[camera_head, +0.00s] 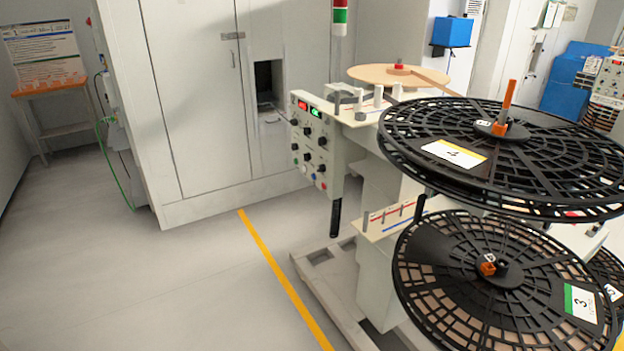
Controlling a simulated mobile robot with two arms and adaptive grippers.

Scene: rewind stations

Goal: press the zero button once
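A light control panel (314,150) stands upright on the front of the rewind station, near the middle of the picture. The labels are too small to read, so I cannot tell which is the zero button. Neither of my grippers is in view, and nothing touches the panel.
Large black reels, an upper one (540,150) and a lower one (440,270), fill the right side. A tan disc (385,75) lies on top behind the panel. A pale cabinet (205,110) stands behind on the left. The grey floor (140,280) at left is clear, with a yellow line (280,275).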

